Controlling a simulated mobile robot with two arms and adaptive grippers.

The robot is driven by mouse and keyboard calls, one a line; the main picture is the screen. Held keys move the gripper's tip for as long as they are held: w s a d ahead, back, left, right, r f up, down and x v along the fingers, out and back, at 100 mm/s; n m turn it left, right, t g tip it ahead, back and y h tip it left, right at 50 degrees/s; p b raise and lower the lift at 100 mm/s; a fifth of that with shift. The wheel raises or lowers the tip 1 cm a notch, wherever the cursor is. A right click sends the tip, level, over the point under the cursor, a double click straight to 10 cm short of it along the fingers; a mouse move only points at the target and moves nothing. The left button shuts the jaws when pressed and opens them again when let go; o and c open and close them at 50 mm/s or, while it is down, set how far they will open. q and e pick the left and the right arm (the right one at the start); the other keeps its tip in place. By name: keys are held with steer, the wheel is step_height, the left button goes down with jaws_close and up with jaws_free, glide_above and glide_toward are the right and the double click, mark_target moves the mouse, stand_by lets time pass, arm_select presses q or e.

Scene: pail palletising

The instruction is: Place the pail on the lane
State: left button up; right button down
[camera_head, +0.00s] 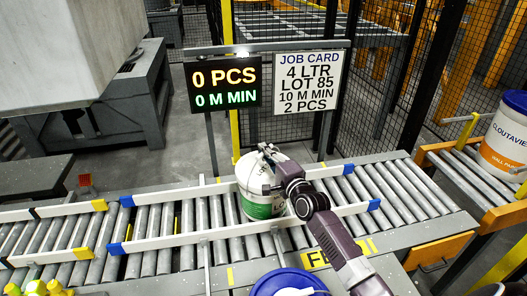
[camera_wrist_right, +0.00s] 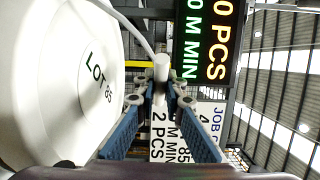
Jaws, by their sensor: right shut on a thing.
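A white pail (camera_head: 252,186) with a green band stands upright on or just over the roller lane (camera_head: 180,225), between the white guide rails; I cannot tell whether its base touches the rollers. My right gripper (camera_head: 266,152) is over the pail's top, shut on its handle grip. In the right wrist view the fingers (camera_wrist_right: 161,85) close around the white handle grip (camera_wrist_right: 161,67), with the wire bail running up from it. The pail's white lid (camera_wrist_right: 60,80) with "LOT 85" fills the left of that view. My left gripper is not in view.
A blue-lidded pail (camera_head: 288,283) is at the bottom edge, in front of the lane. Another pail (camera_head: 507,135) stands on the side rollers at right. A display (camera_head: 222,87) reading 0 PCS and a job card (camera_head: 309,82) stand behind the lane. Rollers on both sides are bare.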

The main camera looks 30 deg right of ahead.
mark_target(264, 169)
step_height(264, 169, down, 2)
steer(key=shift+s+a+f+b, duration=0.1)
steer(key=shift+s+f+b, duration=0.1)
steer(key=shift+b, duration=1.05)
steer(key=shift+w+f, duration=0.15)
steer(key=shift+f, duration=0.2)
steer(key=shift+w+f, duration=0.1)
steer(key=shift+f, duration=0.05)
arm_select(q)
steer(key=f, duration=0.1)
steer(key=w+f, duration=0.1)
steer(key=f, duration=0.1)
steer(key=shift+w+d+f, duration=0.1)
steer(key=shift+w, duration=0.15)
arm_select(e)
steer(key=c, duration=2.5)
jaws_free()
steer(key=shift+s+f+b, duration=0.2)
steer(key=shift+f+b, duration=0.1)
steer(key=shift+f, duration=0.05)
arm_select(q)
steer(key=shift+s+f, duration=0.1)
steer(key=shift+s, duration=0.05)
arm_select(e)
steer(key=o, duration=0.5)
steer(key=shift+r, duration=0.1)
